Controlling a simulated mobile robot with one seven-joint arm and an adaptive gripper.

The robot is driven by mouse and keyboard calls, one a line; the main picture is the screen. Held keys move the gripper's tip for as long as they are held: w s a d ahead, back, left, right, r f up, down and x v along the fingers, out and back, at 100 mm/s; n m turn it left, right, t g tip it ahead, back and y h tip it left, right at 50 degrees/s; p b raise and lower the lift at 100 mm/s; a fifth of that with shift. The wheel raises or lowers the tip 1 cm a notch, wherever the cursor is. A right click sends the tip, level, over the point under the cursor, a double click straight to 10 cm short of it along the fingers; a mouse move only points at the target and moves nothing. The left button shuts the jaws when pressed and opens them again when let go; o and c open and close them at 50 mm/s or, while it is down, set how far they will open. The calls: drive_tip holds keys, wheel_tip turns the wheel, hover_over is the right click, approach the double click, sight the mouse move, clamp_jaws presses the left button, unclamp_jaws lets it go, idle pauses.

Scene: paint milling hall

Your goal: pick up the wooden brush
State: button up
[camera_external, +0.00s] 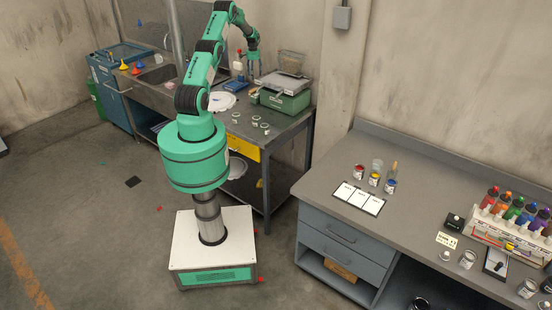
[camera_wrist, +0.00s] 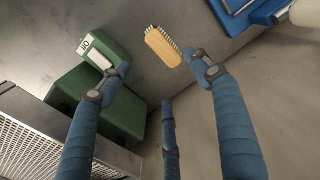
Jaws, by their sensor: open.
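The brush shows beyond and between the fingertips, closer to the right one; nothing is held. In the external view my gripper (camera_external: 252,68) hangs over the back of the sink bench, left of the green scale-like device (camera_external: 285,98). I cannot make out the brush in that view.
In the wrist view a green body (camera_wrist: 118,108) with a label and a perforated metal panel (camera_wrist: 40,140) stand at the left. A blue tray (camera_wrist: 236,14) lies at the upper right.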

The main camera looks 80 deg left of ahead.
hover_over(255, 90)
drive_tip(key=shift+s+f+p, duration=0.15)
drive_tip(key=shift+f+p, duration=0.15)
drive_tip(key=shift+f, duration=3.25)
drive_tip(key=shift+d+f, duration=0.1)
drive_tip(key=shift+f, duration=0.05)
drive_tip(key=shift+f+p, duration=0.5)
drive_tip(key=shift+f, duration=1.95)
drive_tip(key=c, duration=1.3)
